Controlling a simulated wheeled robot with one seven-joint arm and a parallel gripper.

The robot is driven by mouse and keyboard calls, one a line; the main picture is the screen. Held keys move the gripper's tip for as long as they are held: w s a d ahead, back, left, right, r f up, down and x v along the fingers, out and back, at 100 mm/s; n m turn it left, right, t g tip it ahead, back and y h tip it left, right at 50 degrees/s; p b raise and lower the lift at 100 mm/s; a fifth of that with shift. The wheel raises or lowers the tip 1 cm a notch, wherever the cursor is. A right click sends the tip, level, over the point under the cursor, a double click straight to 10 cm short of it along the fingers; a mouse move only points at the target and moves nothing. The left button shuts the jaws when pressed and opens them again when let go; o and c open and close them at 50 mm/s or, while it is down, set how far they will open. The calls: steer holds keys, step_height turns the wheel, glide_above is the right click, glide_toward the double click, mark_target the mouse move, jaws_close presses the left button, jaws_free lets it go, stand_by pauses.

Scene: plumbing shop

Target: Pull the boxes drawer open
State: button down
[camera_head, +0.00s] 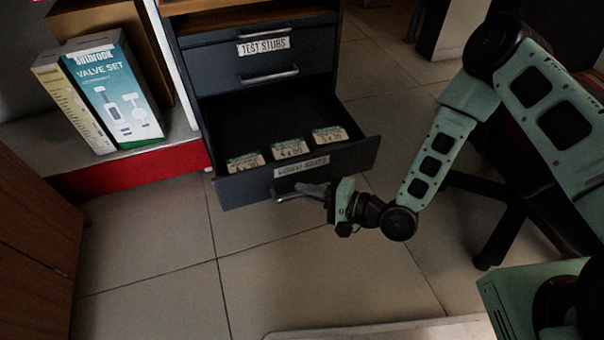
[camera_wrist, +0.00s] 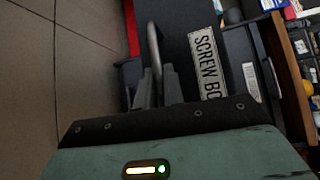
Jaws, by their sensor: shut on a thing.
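The boxes drawer (camera_head: 239,188) is the lowest visible drawer of a dark cabinet and stands well out from it. Its label is small in the head view; in the wrist view the label (camera_wrist: 207,62) reads "SCREW BO", the rest cut off. Three small boxes (camera_head: 290,147) with price tags lie inside near the front. My gripper (camera_head: 305,191) is at the drawer's front, shut on the metal bar handle (camera_wrist: 154,45). The fingers (camera_wrist: 158,82) sit either side of the bar in the wrist view. In the head view the fingers hide part of the handle.
The "TEST STUBS" drawer (camera_head: 259,67) above is shut. A valve set box (camera_head: 113,92) stands on a red-edged shelf (camera_head: 130,176) at left. A wooden panel (camera_head: 35,240) is at far left. Tiled floor (camera_head: 270,260) in front of the drawer is largely clear.

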steer(key=shift+s+d, duration=0.25)
steer(key=shift+s, duration=0.4)
steer(key=c, duration=1.5)
jaws_free()
steer(key=p+v, duration=0.3)
steer(key=v, duration=0.4)
steer(key=shift+s+d, duration=0.2)
